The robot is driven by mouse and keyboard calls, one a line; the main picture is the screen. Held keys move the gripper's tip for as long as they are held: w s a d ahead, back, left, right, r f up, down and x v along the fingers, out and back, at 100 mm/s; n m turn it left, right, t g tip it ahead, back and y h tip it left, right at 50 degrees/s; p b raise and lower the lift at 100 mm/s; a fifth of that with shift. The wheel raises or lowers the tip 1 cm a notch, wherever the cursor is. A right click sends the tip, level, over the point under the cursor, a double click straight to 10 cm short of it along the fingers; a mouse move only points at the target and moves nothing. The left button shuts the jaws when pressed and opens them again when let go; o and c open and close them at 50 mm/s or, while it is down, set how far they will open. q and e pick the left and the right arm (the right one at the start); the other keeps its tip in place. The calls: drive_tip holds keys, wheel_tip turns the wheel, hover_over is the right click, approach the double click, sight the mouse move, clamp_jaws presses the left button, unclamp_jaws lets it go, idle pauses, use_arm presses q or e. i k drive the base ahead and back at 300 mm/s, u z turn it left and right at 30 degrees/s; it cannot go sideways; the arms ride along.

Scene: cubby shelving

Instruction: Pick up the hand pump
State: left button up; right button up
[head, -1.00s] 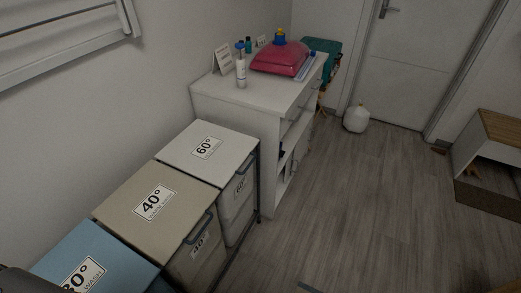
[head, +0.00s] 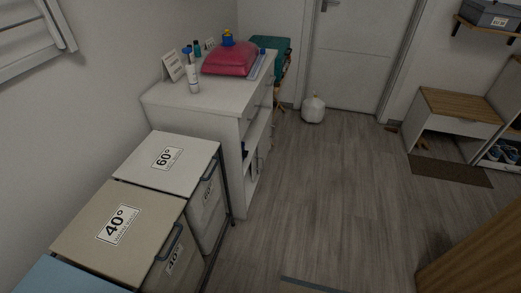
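A white cabinet (head: 142,109) stands against the left wall. On its top a white bottle with a blue pump-like head (head: 193,78) stands upright near the left end. Behind it a red-pink folded item (head: 230,59) lies on the cabinet, with a small blue and yellow object (head: 228,38) on top of it. I cannot tell for sure which of these is the hand pump. Neither of my grippers is in view.
Laundry bins, one with a white lid (head: 190,152) and one with a beige lid (head: 150,215), line the left wall before the cabinet. A white jug (head: 313,110) stands by the door (head: 355,70). The wooden floor (head: 330,190) in the middle is clear.

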sight(190, 69)
drive_tip(key=z, duration=1.25)
drive_tip(key=i, duration=1.75)
drive_tip(key=u, duration=3.8)
